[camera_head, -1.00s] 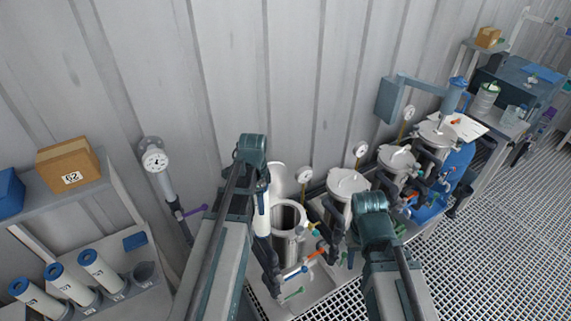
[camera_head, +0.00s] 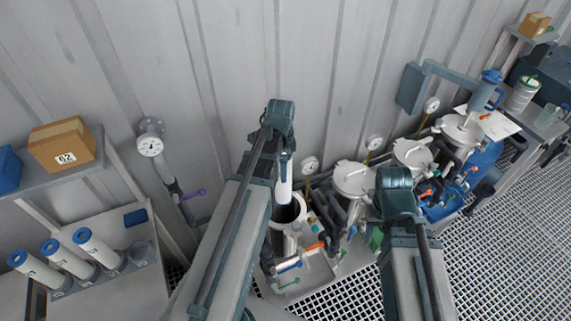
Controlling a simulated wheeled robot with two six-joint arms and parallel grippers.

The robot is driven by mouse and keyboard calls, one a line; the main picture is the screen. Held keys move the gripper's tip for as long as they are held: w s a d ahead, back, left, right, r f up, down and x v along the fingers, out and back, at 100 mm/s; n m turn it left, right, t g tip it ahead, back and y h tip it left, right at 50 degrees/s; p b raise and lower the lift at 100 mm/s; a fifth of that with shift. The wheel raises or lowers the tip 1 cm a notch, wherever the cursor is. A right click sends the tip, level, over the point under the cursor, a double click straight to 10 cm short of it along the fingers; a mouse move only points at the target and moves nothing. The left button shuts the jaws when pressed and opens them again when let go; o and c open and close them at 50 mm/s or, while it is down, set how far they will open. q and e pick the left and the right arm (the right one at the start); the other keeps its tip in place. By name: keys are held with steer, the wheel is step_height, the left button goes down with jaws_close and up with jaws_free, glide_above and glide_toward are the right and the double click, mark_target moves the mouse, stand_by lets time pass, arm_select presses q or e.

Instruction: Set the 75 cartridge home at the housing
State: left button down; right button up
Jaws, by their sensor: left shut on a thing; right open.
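My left gripper (camera_head: 280,160) is shut on a white cartridge (camera_head: 285,188) with a blue top. It holds the cartridge upright over the mouth of the open steel housing (camera_head: 291,216). The cartridge's lower end is at or just inside the rim; I cannot tell how deep. Any number on it is unreadable here. The housing's left side is partly hidden by my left arm. My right gripper (camera_head: 396,190) is at the right, in front of the closed vessels; its fingers are mostly hidden, and it is open and holds nothing visible.
Several closed steel vessels (camera_head: 352,178) with gauges and coloured valve handles stand in a row to the right. A rack at the lower left holds three cartridges (camera_head: 97,248) and an empty socket (camera_head: 140,253). A box (camera_head: 62,147) marked 62 sits on a shelf above.

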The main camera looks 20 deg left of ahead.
arm_select(q)
steer(key=shift+f, duration=0.2)
step_height(320, 180, down, 32)
steer(key=b, duration=3.2)
stand_by(1.4)
steer(key=shift+f+b, duration=0.1)
steer(key=shift+b, duration=0.2)
stand_by(0.3)
steer(key=shift+s, duration=0.1)
jaws_free()
